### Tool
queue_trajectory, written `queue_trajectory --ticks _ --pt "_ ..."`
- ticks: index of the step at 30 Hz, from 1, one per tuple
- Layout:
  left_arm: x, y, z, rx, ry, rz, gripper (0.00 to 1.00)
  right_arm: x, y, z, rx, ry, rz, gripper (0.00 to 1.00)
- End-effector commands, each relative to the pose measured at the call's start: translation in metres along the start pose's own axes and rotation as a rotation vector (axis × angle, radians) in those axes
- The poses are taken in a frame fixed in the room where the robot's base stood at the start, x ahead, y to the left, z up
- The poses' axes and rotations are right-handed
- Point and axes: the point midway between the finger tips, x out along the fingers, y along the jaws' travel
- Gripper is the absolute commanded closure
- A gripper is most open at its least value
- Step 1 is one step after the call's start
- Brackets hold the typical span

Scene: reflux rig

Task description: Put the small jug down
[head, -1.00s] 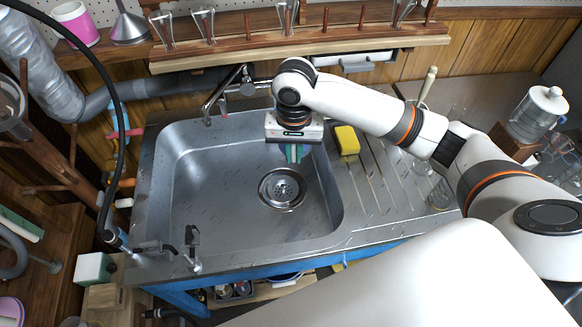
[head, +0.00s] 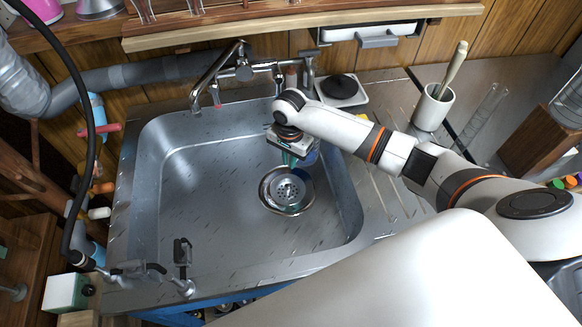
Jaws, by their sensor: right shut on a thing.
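My right gripper (head: 290,161) points down into the steel sink, just behind the drain. It is shut on a bluish thing (head: 309,156), which shows only as a small patch beside the fingers. This looks like the small jug, but the gripper and wrist hide most of it, so its shape and handle cannot be made out. I cannot tell whether it touches the sink floor. The sink (head: 200,215) is otherwise empty, with a round drain (head: 287,190). My left gripper is out of view.
A tap (head: 215,75) reaches over the sink's back left. A white pot (head: 433,107) with a brush and a black-topped plate (head: 340,88) stand behind my arm. Small fittings (head: 183,258) stand on the front left rim. The sink's left half is clear.

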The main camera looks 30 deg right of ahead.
Motion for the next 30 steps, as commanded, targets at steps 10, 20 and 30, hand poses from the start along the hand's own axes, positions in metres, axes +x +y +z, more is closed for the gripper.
queue_trajectory --ticks 10,20,30 --pt "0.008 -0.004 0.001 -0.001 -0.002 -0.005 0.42 0.037 0.0 0.0 -0.001 0.0 -0.001 1.0" --pt "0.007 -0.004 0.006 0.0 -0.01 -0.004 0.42 0.042 0.0 0.0 -0.001 0.0 0.001 1.0" --pt "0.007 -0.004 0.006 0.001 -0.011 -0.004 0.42 0.045 0.0 0.0 -0.001 0.0 0.0 0.66"
